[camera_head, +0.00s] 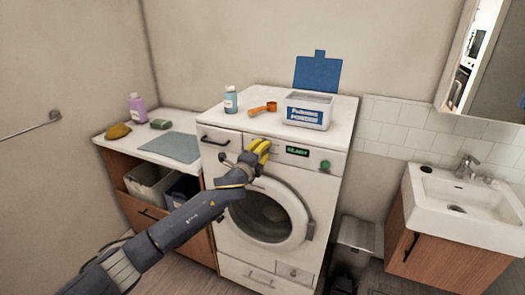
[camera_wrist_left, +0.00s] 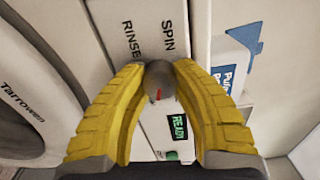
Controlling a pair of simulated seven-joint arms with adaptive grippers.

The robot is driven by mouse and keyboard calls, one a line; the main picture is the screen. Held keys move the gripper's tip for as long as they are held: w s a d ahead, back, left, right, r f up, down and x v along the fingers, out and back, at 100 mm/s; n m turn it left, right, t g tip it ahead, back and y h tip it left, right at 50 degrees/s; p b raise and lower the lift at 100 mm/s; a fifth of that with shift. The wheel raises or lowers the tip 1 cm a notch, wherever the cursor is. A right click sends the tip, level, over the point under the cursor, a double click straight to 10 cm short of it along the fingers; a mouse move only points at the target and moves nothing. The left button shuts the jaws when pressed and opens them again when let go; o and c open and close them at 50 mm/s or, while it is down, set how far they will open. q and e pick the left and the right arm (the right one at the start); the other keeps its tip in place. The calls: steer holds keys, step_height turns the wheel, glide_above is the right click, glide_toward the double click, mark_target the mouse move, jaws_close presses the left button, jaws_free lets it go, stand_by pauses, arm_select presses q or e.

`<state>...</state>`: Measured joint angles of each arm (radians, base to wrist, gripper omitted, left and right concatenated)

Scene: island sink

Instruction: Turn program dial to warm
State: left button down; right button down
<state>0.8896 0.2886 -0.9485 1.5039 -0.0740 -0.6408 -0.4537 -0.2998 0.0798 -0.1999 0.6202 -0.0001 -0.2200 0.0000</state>
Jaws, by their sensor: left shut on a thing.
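The washing machine (camera_head: 310,200) stands against the back wall with its round glass door shut. Its program dial (camera_wrist_left: 160,80) is a grey knob with a red mark, seen in the left wrist view. My left gripper (camera_head: 262,147) is shut on the dial, one yellow finger on each side; the wrist view shows it too (camera_wrist_left: 161,76). The labels RINSE (camera_wrist_left: 131,40) and SPIN (camera_wrist_left: 168,36) are readable beside the dial. No WARM label shows. In the head view my fingers hide the dial. My right gripper is not in view.
A green display (camera_head: 297,152) reads READY, with a green button (camera_head: 325,165) to its right. On the machine's top are a detergent box (camera_head: 307,112) with its blue lid up, an orange scoop (camera_head: 263,108) and a bottle (camera_head: 231,100). A sink (camera_head: 465,195) is at right.

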arm_select(q)
steer(key=shift+d+m, duration=0.1)
steer(key=shift+m, duration=1.1)
steer(key=c, duration=1)
jaws_free()
steer(key=shift+o, duration=0.2)
steer(key=v, duration=1.2)
